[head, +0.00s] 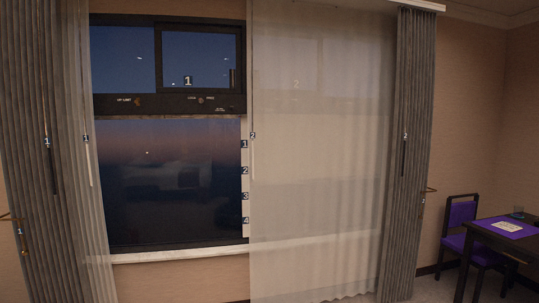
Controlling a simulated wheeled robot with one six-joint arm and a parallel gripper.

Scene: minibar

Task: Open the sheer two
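Sheer two, the pale see-through curtain on the right (320,190), hangs spread across the right part of the window, from the top rail almost to the floor. A thin pale wand with a small label 2 (252,158) hangs at its left edge. The window panes and sill show faintly through it. My gripper is not in view.
The left sheer (92,200) is bunched beside the left drape (40,120). The right drape (408,190) is gathered at the right. Between the sheers, the window (165,190) is bare. A purple chair (460,215) and dark table (490,230) stand at right.

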